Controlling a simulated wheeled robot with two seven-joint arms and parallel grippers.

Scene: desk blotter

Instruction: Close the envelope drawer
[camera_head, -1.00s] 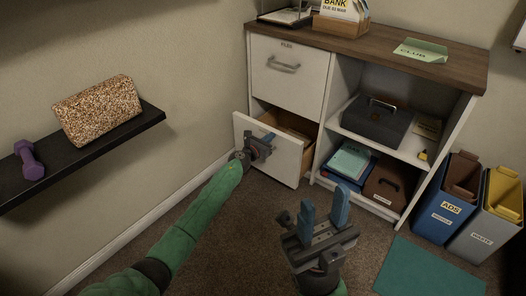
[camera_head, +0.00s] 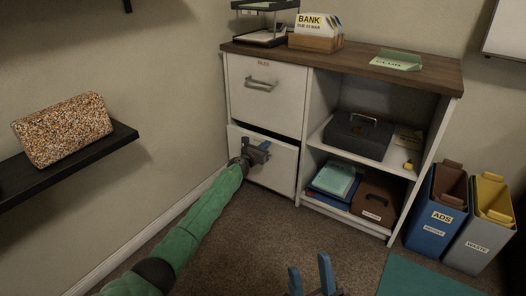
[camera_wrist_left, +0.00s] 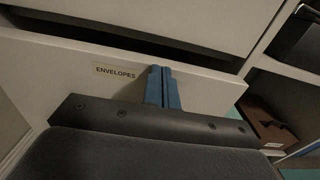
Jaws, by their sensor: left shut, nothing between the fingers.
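The envelope drawer (camera_head: 275,168) is the lower white drawer of the cabinet, with its "ENVELOPES" label in the left wrist view (camera_wrist_left: 116,74). Its front stands nearly flush in the head view; the left wrist view shows a dark gap above its top edge. My left gripper (camera_head: 264,147) is shut and empty, with its blue fingertips together at the drawer front, beside the label in the left wrist view (camera_wrist_left: 163,88). Whether they touch the front is unclear. My right gripper (camera_head: 309,264) shows at the bottom edge, fingers apart and empty.
The closed upper drawer (camera_head: 265,95) has a metal handle. Shelves to the right hold a dark box (camera_head: 357,137) and a brown case (camera_head: 376,202). Blue (camera_head: 437,215) and grey (camera_head: 481,235) bins stand at right. A wall shelf (camera_head: 70,165) juts out at left.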

